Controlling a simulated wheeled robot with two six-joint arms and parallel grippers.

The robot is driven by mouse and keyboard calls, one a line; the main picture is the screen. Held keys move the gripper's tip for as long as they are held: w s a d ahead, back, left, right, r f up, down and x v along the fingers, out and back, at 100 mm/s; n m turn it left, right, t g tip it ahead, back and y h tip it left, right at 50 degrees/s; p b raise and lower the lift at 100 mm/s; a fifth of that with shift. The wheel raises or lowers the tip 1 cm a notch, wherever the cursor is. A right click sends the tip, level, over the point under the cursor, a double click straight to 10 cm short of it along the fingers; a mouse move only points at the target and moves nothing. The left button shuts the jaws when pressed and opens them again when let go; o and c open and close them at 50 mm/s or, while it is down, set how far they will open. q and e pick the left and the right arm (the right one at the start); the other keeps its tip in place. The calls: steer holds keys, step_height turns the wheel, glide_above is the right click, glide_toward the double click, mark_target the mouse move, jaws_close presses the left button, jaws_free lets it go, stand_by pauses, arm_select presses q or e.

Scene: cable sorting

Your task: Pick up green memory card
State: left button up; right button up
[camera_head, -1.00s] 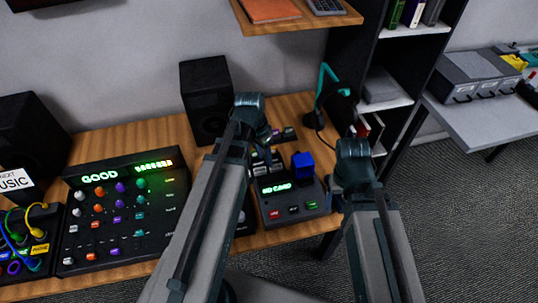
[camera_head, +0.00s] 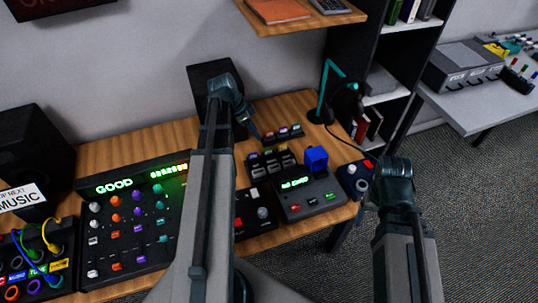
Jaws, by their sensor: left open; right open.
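I cannot make out a green memory card for certain. A dark card device (camera_head: 305,196) with a lit green display reading like "SD CARD" stands on the wooden desk, with a blue block (camera_head: 316,157) standing up at its back edge. A small rack (camera_head: 284,133) with several coloured pieces lies behind it; their colours are hard to tell. My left gripper (camera_head: 251,128) is open, mostly hidden by its own arm, above the desk left of the rack. My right arm comes up at the right of the desk, and its gripper is hidden behind its wrist.
A mixer panel (camera_head: 133,214) with a "GOOD" display and a cable box (camera_head: 36,258) are at left. A lamp (camera_head: 328,92) stands behind the rack. A shelf (camera_head: 292,26) overhangs the back. A grey side table (camera_head: 475,113) is at right.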

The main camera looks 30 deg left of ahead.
arm_select(q)
steer(key=b, duration=0.6)
glide_above(268, 149)
steer(key=s+a, duration=0.2)
step_height(268, 149, down, 6)
steer(key=shift+d+f, duration=0.4)
steer(key=shift+f, duration=0.05)
steer(key=b+x, duration=0.4)
steer(key=shift+w+a+f, duration=0.1)
steer(key=shift+a+f, duration=0.15)
steer(key=shift+f, duration=0.05)
steer(key=shift+w+d+f+b, duration=0.2)
steer(key=shift+f+b, duration=0.2)
steer(key=shift+b, duration=0.2)
steer(key=shift+r, duration=0.1)
jaws_close()
